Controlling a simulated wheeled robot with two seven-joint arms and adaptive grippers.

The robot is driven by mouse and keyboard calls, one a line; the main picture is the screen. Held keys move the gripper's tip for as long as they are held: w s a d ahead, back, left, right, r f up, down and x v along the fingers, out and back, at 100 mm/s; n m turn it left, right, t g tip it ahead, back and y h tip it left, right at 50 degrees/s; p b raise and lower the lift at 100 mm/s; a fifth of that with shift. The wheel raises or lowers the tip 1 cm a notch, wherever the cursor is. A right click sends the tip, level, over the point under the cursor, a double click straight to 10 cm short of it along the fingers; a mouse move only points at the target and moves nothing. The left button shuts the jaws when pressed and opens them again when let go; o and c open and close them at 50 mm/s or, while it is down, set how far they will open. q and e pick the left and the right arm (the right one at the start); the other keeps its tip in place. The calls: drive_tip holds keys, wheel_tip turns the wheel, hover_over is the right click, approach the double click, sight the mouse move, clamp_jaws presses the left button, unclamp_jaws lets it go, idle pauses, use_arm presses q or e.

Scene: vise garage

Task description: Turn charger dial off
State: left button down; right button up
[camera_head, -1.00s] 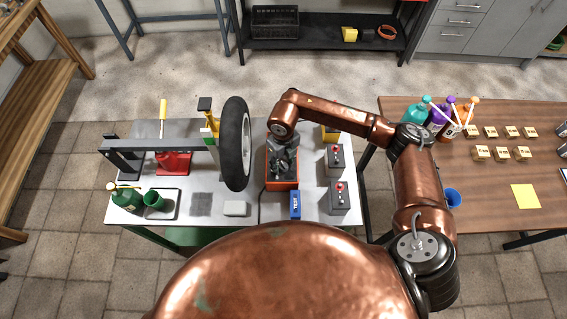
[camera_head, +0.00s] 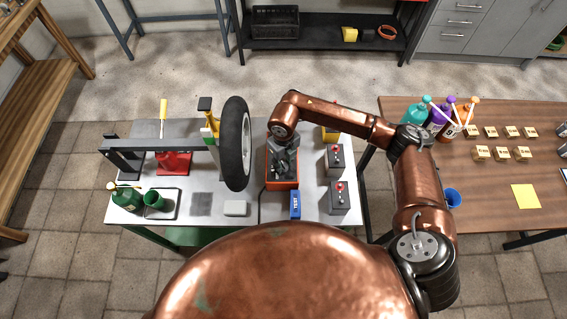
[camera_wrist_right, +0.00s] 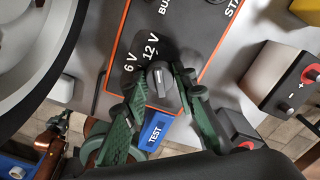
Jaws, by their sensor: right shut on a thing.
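The charger (camera_head: 269,172) is an orange box with a dark face on the workbench, partly hidden under my right gripper (camera_head: 284,160). In the right wrist view its dark panel (camera_wrist_right: 185,40) carries white labels, with "6 V" and "12 V" near the dial. The dial (camera_wrist_right: 158,80) is a dark grey knob low on that panel. Its raised grip lies roughly lengthwise in the picture, its upper end toward "12 V". The green fingers of my right gripper (camera_wrist_right: 160,90) are on both sides of the dial and shut on it.
A blue TEST box (camera_head: 295,205) lies in front of the charger. Two grey boxes with red tops (camera_head: 337,158) (camera_head: 339,197) stand at its right. A wheel (camera_head: 236,140) stands close at its left. A green cup (camera_head: 154,200) is at the bench's left.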

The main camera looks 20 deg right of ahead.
use_arm(q)
drive_tip(key=shift+f, duration=0.15)
use_arm(e)
drive_tip(key=n+b, duration=0.3)
drive_tip(key=n, duration=0.2)
drive_tip(key=shift+f+n, duration=0.1)
drive_tip(key=shift+n, duration=0.2)
drive_tip(key=n+b, duration=0.4)
drive_tip(key=n, duration=0.2)
drive_tip(key=n+b, duration=0.3)
drive_tip(key=n, duration=0.3)
drive_tip(key=shift+n+b, duration=0.35)
drive_tip(key=shift+n, duration=0.05)
drive_tip(key=n+b, duration=0.2)
drive_tip(key=n, duration=0.1)
use_arm(q)
drive_tip(key=s+f+g+b, duration=0.1)
drive_tip(key=s+f, duration=0.4)
drive_tip(key=f, duration=0.8)
drive_tip(key=shift+s, duration=0.2)
use_arm(e)
drive_tip(key=shift+n, duration=1.3)
use_arm(q)
drive_tip(key=shift+f, duration=0.15)
use_arm(e)
drive_tip(key=o, duration=1.2)
drive_tip(key=shift+c, duration=0.2)
